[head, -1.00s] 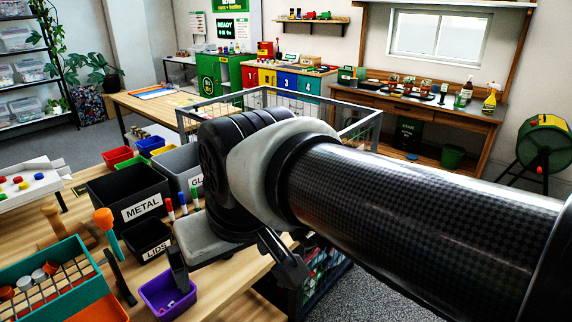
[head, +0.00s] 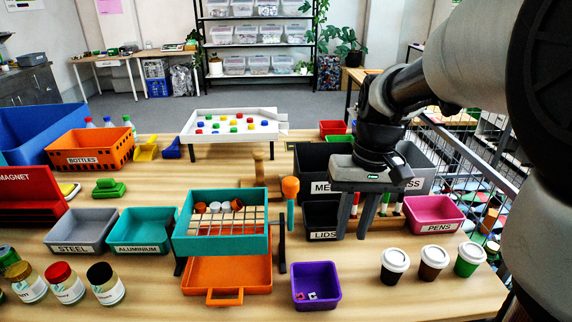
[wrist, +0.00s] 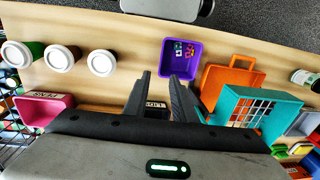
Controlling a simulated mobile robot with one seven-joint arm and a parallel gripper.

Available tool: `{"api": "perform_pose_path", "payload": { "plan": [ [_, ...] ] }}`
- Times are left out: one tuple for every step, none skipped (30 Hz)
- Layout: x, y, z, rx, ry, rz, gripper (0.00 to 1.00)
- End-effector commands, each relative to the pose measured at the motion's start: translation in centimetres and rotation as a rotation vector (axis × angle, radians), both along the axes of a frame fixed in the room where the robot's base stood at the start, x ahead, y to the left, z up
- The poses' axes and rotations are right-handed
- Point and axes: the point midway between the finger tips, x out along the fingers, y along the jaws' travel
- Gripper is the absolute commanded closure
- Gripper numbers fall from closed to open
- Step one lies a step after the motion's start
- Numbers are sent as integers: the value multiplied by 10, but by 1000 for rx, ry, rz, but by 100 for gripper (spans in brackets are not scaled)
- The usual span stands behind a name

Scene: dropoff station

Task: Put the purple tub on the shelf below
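The purple tub (head: 316,286) stands upright near the front edge of the wooden table, with a few small red and white pieces inside. It also shows in the wrist view (wrist: 180,72), beyond my fingertips. My gripper (head: 355,232) points down behind and to the right of the tub, in front of the black LIDS box (head: 322,222). In the wrist view its two fingers (wrist: 161,78) are apart with nothing between them. I cannot make out the shelf below; the tabletop covers what is under it.
An orange tray (head: 227,275) and teal grid sorter (head: 220,240) stand left of the tub. Three lidded cups (head: 433,262) stand to its right, and a pink PENS box (head: 434,214) behind them. Bare wood lies between tub and cups. A wire cage (head: 470,160) stands at the right.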

Motion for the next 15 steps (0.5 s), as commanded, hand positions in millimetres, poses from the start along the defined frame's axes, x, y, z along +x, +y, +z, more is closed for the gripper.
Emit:
{"api": "perform_pose_path", "payload": {
  "plan": [
    [-1,1,-9,1,5,0,76],
    [-1,1,-14,1,5,0,76],
    [-1,2,-22,1,6,0,76],
    [-1,2,-29,1,5,0,76],
    [-1,3,-36,1,6,0,76],
    [-1,4,-45,1,6,0,76],
    [-2,4,-51,1,6,0,76],
    [-1,5,-58,1,5,0,76],
    [-2,5,-67,1,6,-1,76],
    [-1,6,-73,1,5,-1,76],
    [-1,6,-80,1,6,-1,76],
    [-2,7,-88,1,5,-1,76],
    [-1,8,-93,1,5,-1,76],
    [-1,8,-98,0,4,-1,76],
    [-1,8,-104,0,4,-1,76]
  ]
}}
